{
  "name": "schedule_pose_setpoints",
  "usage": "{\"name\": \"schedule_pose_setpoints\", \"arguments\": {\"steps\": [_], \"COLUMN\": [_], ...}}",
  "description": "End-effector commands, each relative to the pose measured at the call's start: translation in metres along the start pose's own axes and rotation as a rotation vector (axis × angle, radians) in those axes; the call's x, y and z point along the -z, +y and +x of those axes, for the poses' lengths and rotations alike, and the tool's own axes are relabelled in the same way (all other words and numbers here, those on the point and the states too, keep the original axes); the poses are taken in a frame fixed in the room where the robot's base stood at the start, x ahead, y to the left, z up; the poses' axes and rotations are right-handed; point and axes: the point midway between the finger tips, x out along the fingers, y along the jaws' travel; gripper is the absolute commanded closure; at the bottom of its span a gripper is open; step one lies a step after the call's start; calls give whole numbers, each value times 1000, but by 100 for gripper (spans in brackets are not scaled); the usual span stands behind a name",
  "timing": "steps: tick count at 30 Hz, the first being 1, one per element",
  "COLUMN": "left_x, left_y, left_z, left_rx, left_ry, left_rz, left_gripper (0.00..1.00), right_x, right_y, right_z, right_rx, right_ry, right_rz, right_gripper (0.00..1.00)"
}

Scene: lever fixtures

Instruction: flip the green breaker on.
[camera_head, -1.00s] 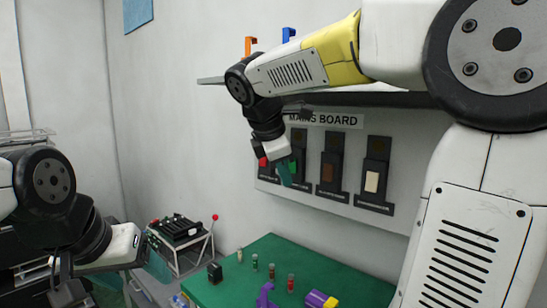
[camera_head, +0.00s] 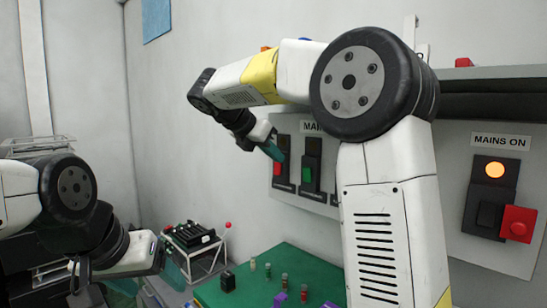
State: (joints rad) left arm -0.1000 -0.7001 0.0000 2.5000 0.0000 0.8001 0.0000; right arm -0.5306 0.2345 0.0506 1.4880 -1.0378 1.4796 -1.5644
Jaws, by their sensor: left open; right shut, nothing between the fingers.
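The green breaker (camera_head: 308,175) is on the wall board, in a dark upright housing, with its green lever in the lower half. A red breaker (camera_head: 278,169) sits just left of it. My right gripper (camera_head: 273,151) is shut and empty, its teal fingertips overlapping the red breaker's housing, left of and slightly above the green lever. I cannot tell whether it touches the board. My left gripper (camera_head: 176,262) is open, low at the left, away from the board.
A MAINS ON panel (camera_head: 509,256) at the right has a lit amber lamp (camera_head: 495,170) and a red block (camera_head: 518,223). My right arm hides the board's middle. Below, a green table (camera_head: 240,293) holds small items. A rack (camera_head: 193,238) with a red-knobbed lever stands left.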

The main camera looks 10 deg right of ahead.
Motion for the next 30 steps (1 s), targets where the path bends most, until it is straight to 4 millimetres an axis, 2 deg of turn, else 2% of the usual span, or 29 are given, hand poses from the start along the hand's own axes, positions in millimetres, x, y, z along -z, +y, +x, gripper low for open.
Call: {"name": "schedule_pose_setpoints", "arguments": {"steps": [6, 12, 15, 21, 30], "left_x": [0, 0, 0, 0, 0], "left_y": [0, 0, 0, 0, 0], "left_z": [0, 0, 0, 0, 0], "left_rx": [0, 0, 0, 0, 0], "left_ry": [0, 0, 0, 0, 0], "left_rz": [0, 0, 0, 0, 0], "left_gripper": [30, 30, 30, 30, 30], "right_x": [0, -4, -16, -27, -29], "right_y": [-1, -1, -1, 0, 0], "right_z": [48, 87, 96, 107, 108], "right_rx": [5, 3, 2, 0, 0], "right_ry": [1, 1, 1, 1, 1], "right_rz": [-1, 3, 3, 1, 0], "right_gripper": [100, 100, 100, 100, 100]}}
